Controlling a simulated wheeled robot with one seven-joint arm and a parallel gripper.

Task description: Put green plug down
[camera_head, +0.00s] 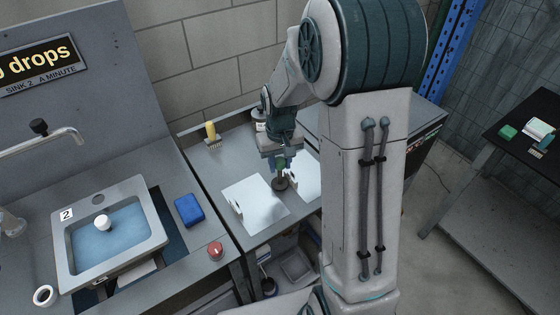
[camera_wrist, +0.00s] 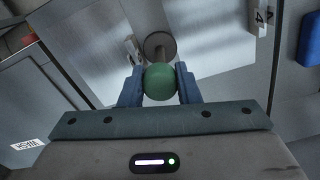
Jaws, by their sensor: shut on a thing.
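My gripper (camera_head: 281,165) is shut on the green plug. In the wrist view the plug's round green knob (camera_wrist: 160,82) sits between the two blue fingers, and its grey disc (camera_wrist: 159,45) points away from my gripper. In the head view the plug's dark disc (camera_head: 280,184) hangs over the steel worktop, between two pale plates (camera_head: 254,202). I cannot tell whether the disc touches the surface. A white plug (camera_head: 102,223) is in the blue water of sink 2. A red-topped plug (camera_head: 216,250) stands at the counter's front edge.
A blue block (camera_head: 188,210) lies right of the sink rim (camera_head: 152,240). A yellow-handled brush (camera_head: 211,132) stands at the back of the worktop. A faucet (camera_head: 45,140) reaches over the sink. A black table (camera_head: 520,125) with small items is at far right.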

